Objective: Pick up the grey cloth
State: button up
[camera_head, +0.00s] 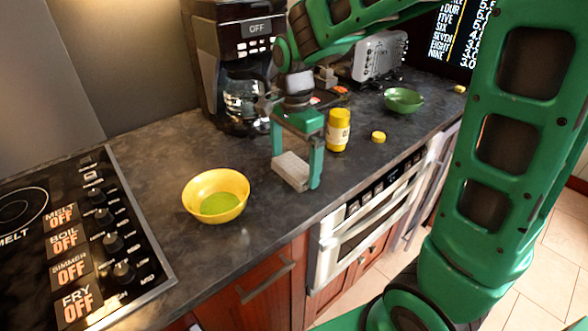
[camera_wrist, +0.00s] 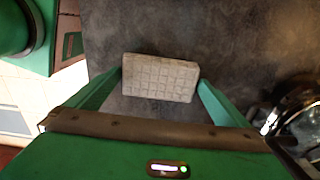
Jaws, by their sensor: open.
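The grey cloth (camera_head: 292,170) is a small light-grey rectangular block with a grid pattern, lying on the dark countertop. It also shows in the wrist view (camera_wrist: 160,78), near the top middle between the two fingers. My gripper (camera_head: 297,180) is open and points down over the cloth, with one finger on each side of it. In the wrist view, my gripper (camera_wrist: 160,85) has its fingertips close to the cloth's left and right ends. I cannot tell whether either finger touches it.
A yellow bowl (camera_head: 230,184) with green inside stands left of the cloth. A yellow jar (camera_head: 338,130) stands close on its right, with a yellow lid (camera_head: 378,137) beyond. A coffee maker (camera_head: 236,60), a toaster (camera_head: 378,58) and a green bowl (camera_head: 403,100) stand behind. A stove (camera_head: 70,240) is at left.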

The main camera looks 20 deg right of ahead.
aim_at(290, 166)
jog(key=c, duration=0.7)
jog(key=shift+c, duration=0.2)
jog(key=shift+r, duration=0.45)
jog(key=r, duration=0.2)
jog(key=a+r, duration=0.1)
jog(key=r, duration=0.1)
jog(key=a+r, duration=0.6)
jog(key=a, duration=0.4)
jog(key=shift+s+a, duration=0.3)
jog(key=shift+s, duration=0.1)
jog(key=shift+o, duration=0.5)
